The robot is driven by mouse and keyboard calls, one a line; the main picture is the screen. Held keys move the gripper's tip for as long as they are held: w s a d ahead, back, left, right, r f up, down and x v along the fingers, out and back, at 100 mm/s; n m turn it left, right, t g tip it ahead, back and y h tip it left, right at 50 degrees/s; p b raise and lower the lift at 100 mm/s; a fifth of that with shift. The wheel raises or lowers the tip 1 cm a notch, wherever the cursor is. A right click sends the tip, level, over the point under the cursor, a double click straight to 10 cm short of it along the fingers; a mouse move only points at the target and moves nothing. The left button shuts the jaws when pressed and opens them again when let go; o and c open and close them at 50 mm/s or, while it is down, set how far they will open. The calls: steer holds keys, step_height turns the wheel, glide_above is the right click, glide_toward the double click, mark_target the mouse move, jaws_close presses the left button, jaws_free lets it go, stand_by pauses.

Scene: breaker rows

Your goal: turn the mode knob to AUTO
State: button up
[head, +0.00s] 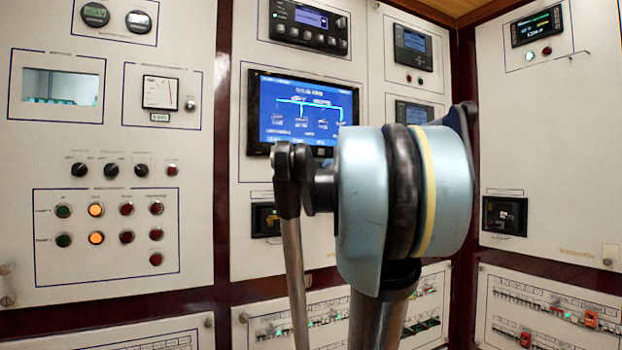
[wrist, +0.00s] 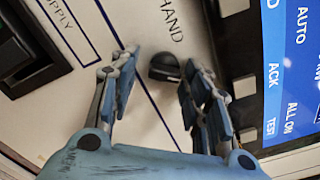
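A black knob (wrist: 165,67) sits on the white panel in the wrist view, beside the printed word HAND. I take it for the mode knob; its AUTO mark does not show beside it, and its exact pointing direction is hard to tell. My gripper (wrist: 160,61) is open, with one finger on each side of the knob. A gap shows between the left finger and the knob; the right finger is close to it, and I cannot tell whether they touch. In the head view my arm hides the gripper and this knob.
A blue screen (wrist: 290,65) with AUTO, ACK, ALL ON and TEST labels lies right of the fingers, in a black bezel with pale buttons. A black switch unit (wrist: 18,48) is at the left.

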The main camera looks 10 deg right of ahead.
steer(key=shift+r, duration=0.1)
steer(key=v, duration=1.2)
stand_by(0.6)
steer(key=s+a+f+n+g, duration=0.3)
steer(key=a+f+n, duration=0.1)
steer(key=f, duration=0.5)
steer(key=s+a+f+n+g+y, duration=0.1)
steer(key=s+a+f+n+g, duration=0.2)
steer(key=f, duration=0.5)
steer(key=s+a+f+n+g, duration=0.2)
steer(key=a+f+n, duration=0.25)
steer(key=f, duration=0.45)
steer(key=s+d+f+n+g+h, duration=0.2)
steer(key=s+f, duration=0.3)
steer(key=f, duration=0.3)
steer(key=s+d+f+n+g+h, duration=0.2)
steer(key=s+f+n, duration=0.3)
steer(key=f, duration=0.4)
steer(key=s+d+f+n+g+h, duration=0.2)
steer(key=s+d+f+n+g, duration=0.1)
steer(key=s+f, duration=0.3)
step_height(320, 180, down, 3)
steer(key=shift+d+r+h, duration=0.15)
steer(key=shift+d+h, duration=0.15)
